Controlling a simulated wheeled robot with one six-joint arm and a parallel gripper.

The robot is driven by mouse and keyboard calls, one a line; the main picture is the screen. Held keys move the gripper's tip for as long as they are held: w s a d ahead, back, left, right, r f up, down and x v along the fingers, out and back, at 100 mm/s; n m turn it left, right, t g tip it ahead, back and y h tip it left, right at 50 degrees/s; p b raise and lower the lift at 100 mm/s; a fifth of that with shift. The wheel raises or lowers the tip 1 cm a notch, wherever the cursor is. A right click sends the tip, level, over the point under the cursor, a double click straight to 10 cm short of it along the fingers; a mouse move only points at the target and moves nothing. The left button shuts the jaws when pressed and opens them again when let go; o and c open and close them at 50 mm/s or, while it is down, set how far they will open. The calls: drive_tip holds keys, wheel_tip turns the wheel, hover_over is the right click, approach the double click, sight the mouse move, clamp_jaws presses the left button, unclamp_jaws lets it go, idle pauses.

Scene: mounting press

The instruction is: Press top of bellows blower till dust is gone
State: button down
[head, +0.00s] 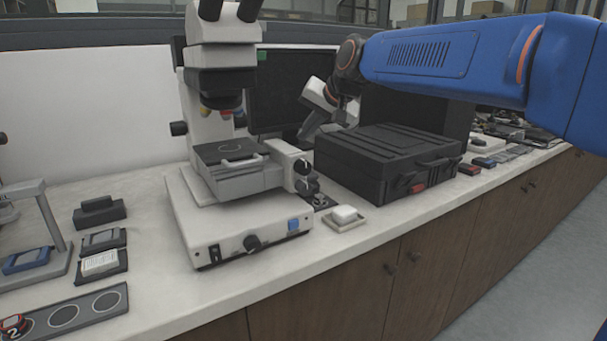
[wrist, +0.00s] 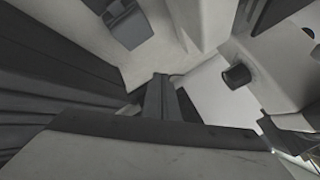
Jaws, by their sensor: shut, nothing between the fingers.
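I cannot make out a bellows blower or any dust in either view. My gripper (wrist: 160,82) shows in the wrist view as narrow dark fingers close together, with nothing between them. In the head view my blue arm reaches in from the upper right, and its wrist end hangs behind the microscope and the black case; the fingertips are not clear there. The white microscope (head: 222,165) stands left of my wrist. Its stage (head: 225,152) carries a dark plate with a ring mark and a light handle.
The black case (head: 375,160) stands right of the microscope, close to my wrist. A grey strip with round marks (head: 63,316) and small dark holders lie at left. A dark monitor (head: 285,90) is behind.

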drive_tip(key=shift+f, duration=3.85)
drive_tip(key=shift+f, duration=0.1)
drive_tip(key=shift+f, duration=0.35)
drive_tip(key=shift+f, duration=0.8)
drive_tip(key=shift+r, duration=0.15)
idle(0.3)
drive_tip(key=shift+r, duration=1.1)
drive_tip(key=shift+r, duration=2.5)
